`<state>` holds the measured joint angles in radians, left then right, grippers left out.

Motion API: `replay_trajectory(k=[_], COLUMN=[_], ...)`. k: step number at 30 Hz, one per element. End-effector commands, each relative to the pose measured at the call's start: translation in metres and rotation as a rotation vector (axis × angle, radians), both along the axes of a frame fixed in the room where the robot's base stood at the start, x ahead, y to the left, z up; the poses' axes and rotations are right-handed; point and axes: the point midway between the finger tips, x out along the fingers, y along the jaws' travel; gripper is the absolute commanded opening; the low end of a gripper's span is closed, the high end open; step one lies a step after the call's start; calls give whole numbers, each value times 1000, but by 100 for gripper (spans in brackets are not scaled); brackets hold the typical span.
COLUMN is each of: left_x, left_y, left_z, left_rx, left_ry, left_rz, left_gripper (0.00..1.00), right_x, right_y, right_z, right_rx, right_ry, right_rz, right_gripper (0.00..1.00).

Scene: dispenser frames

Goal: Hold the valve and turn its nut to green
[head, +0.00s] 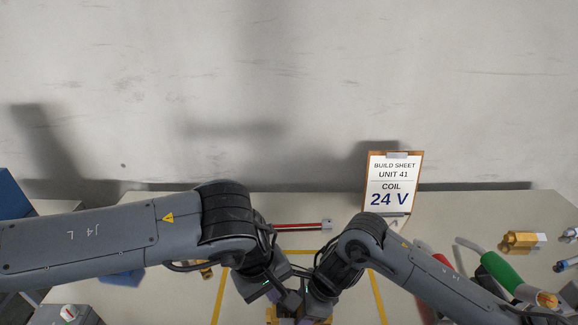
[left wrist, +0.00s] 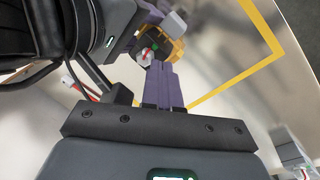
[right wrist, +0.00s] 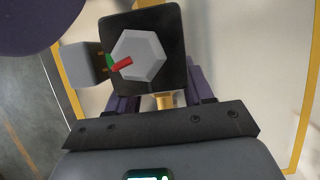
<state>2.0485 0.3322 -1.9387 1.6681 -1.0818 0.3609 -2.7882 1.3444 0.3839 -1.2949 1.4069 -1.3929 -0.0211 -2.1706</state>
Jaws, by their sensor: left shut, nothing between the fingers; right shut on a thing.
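The valve shows in the right wrist view as a square black block (right wrist: 168,22) with a grey hex nut (right wrist: 138,55) on top and a brass body (right wrist: 165,102) below. A red mark on the nut lies beside a small green mark (right wrist: 110,62). My right gripper (right wrist: 160,88) is shut on the valve, with its purple fingers on either side below the block. My left gripper (left wrist: 160,68) is shut and empty, its fingertips close to the nut (left wrist: 147,55); I cannot tell whether they touch. In the head view my arms hide most of the valve.
A build sheet (head: 391,185) reading "COIL 24 V" stands at the back. Yellow lines (head: 377,295) mark the bench.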

Motion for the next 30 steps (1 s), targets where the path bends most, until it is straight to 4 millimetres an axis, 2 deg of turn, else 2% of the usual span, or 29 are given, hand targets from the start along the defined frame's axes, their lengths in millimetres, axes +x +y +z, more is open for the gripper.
replay_trajectory(k=[3, 10, 30], left_x=[0, 0, 1], left_y=[0, 0, -1], left_z=[-11, -22, -23], left_rx=[0, 0, 0], left_ry=[1, 0, 0], left_rz=[0, 0, -1], left_gripper=[0, 0, 0], right_x=[0, 0, 0], right_y=[1, 1, 1], right_z=[1, 1, 1], right_rx=[2, 2, 2], right_ry=[-1, -1, -1], right_rz=[1, 1, 1], right_gripper=[0, 0, 0])
